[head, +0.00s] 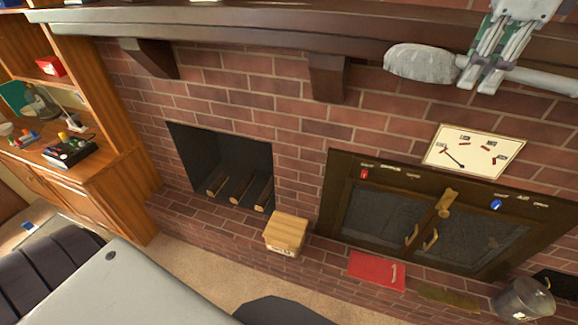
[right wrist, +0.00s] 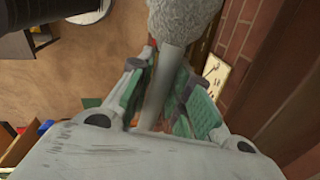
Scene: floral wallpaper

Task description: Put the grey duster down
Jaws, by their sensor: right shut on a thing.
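The grey duster (head: 421,63) has a fluffy grey head and a pale handle, and it is up in the air in front of the brick fireplace, near the mantel. My right gripper (head: 478,78) comes in from the top right and is shut on the duster's handle, just behind the head. In the right wrist view the handle runs between the green finger pads of my right gripper (right wrist: 160,92), and the fluffy head (right wrist: 180,18) is at the top. My left gripper is not in view.
A dark mantel (head: 280,30) runs along the top. Below are a wooden box (head: 286,234), a red book-like item (head: 377,271) and a metal bucket (head: 524,299) on the brick hearth. A wooden shelf unit (head: 110,175) stands left. A framed board (head: 468,152) is on the wall.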

